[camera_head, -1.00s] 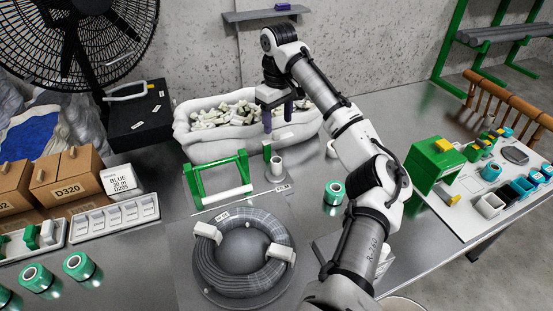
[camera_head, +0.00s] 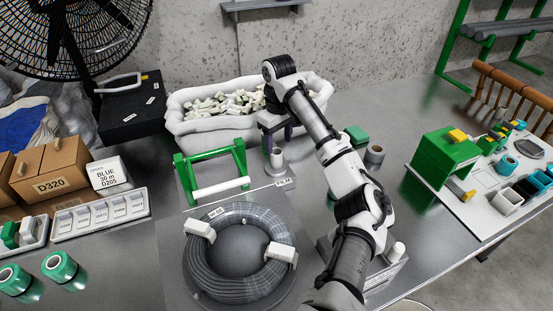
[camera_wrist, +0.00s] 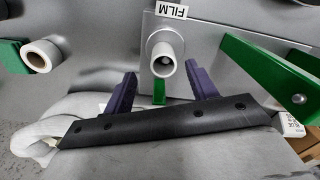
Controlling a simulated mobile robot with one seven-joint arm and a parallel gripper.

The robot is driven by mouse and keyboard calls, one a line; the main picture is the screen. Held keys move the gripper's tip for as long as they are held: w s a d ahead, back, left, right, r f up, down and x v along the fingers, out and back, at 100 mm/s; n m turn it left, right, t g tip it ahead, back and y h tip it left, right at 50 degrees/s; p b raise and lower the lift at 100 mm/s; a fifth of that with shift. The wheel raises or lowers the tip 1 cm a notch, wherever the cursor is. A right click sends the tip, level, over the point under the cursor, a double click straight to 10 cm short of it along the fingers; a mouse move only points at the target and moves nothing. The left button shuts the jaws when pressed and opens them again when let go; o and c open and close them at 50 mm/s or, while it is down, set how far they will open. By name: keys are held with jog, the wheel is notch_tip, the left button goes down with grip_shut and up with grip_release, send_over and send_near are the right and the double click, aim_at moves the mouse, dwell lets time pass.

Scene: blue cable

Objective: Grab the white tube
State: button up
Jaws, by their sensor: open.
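A short white tube (camera_head: 276,158) stands upright on the plate with the FILM label. In the wrist view the white tube (camera_wrist: 164,58) shows from above, its round hollow end facing the camera. My gripper (camera_head: 278,138) is open above and around the tube's position in the head view. In the wrist view the purple fingers of my gripper (camera_wrist: 164,82) point toward the tube, one to each side, with the tube's end just beyond and between them. No contact is visible. Another white tube or roller (camera_head: 221,188) lies across the green stand (camera_head: 211,168).
A padded white bin (camera_head: 195,126) of white pieces is close behind my gripper. The green stand is just left of the tube. A grey cable coil (camera_head: 213,275) lies in front. A grey roll (camera_head: 374,155) and a green box (camera_head: 357,134) are at the right.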

aim_at(276, 152)
jog(key=shift+a+f+p, duration=0.15)
jog(key=shift+f+p, duration=0.05)
jog(key=shift+f, duration=1.1)
jog(key=shift+a+f+p, duration=0.15)
jog(key=shift+f+p, duration=0.05)
jog(key=shift+f, duration=1.1)
jog(key=c, duration=1)
